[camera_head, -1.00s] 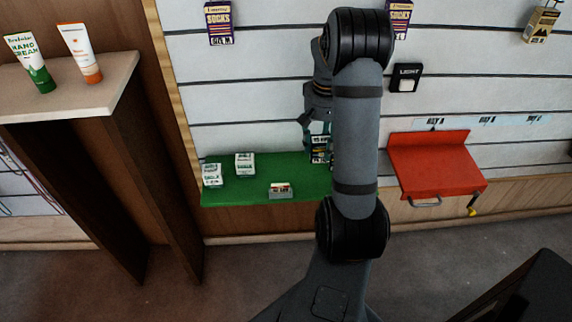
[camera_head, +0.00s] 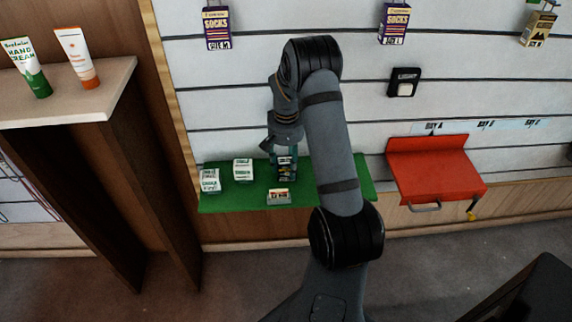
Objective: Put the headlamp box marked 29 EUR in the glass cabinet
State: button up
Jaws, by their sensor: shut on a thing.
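My gripper (camera_head: 284,153) is over the green shelf, left of the middle of the picture. It is shut on a dark box (camera_head: 286,171) with light and yellowish print, which hangs upright below the fingers. The print is too small to read, so I cannot tell its price or whether it is a headlamp box. I cannot tell whether its bottom touches the shelf. The fingers are partly hidden by the wrist. No glass cabinet can be made out.
The green shelf (camera_head: 330,187) holds two white boxes (camera_head: 210,180) (camera_head: 243,169) and a small grey stand (camera_head: 278,197). A red flap (camera_head: 436,165) with a handle is at right, below a light switch (camera_head: 403,82). A pale counter (camera_head: 70,100) with two tubes is at left.

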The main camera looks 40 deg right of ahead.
aim_at(286, 160)
jog(key=shift+f, duration=0.15)
jog(key=o, duration=1.2)
jog(key=shift+o, duration=0.2)
notch_tip(286, 160, up, 12)
jog(key=p, duration=0.2)
jog(key=shift+r, duration=0.2)
